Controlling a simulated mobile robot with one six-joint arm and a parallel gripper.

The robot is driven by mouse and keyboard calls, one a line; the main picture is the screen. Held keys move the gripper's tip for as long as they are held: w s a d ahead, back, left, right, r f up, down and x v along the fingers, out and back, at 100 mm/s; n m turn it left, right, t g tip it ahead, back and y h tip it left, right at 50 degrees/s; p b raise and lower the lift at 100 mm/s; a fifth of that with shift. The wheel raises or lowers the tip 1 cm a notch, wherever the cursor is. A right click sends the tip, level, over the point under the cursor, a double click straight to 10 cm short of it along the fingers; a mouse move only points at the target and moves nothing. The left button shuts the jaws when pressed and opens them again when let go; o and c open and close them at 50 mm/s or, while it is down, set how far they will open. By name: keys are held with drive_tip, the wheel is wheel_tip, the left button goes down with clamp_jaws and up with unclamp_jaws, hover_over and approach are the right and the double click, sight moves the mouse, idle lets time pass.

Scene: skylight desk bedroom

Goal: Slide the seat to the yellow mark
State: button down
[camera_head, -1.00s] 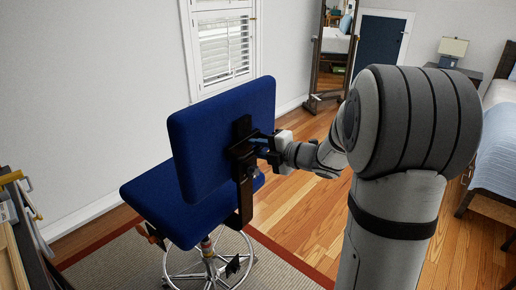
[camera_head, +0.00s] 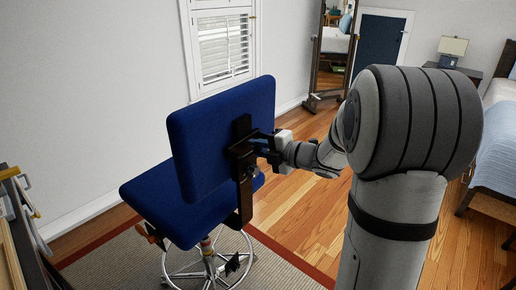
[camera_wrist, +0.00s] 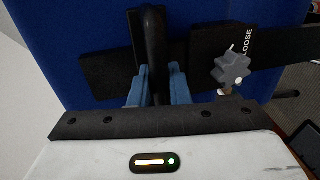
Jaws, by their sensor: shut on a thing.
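The blue office chair has its seat (camera_head: 190,208) and upright backrest (camera_head: 222,135) in the head view. It stands on a round metal base (camera_head: 208,265) on the rug. A black bracket with a bar is fixed to the back of the backrest. My gripper (camera_head: 268,146) is at this bracket. In the wrist view my gripper (camera_wrist: 158,88) has its blue fingers shut on a dark upright bar (camera_wrist: 155,50). A grey star-shaped knob (camera_wrist: 231,70) beside the word "LOOSE" sits to the right of the fingers. I see no yellow mark that I can make out.
A desk edge (camera_head: 20,235) is at the lower left, close to the chair. The rug (camera_head: 115,262) with a red border lies under the chair. Bare wood floor (camera_head: 300,215) is clear to the right. A bed (camera_head: 497,150) and a standing mirror (camera_head: 333,50) are farther back.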

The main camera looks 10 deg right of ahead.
wheel_tip(320, 180, down, 6)
drive_tip(key=b, duration=0.4)
drive_tip(key=shift+r, duration=0.1)
drive_tip(key=c, duration=1.7)
unclamp_jaws()
drive_tip(key=shift+r, duration=0.1)
approach(249, 162)
drive_tip(key=shift+s+d+r, duration=0.15)
drive_tip(key=shift+s+d, duration=0.25)
drive_tip(key=shift+s, duration=0.15)
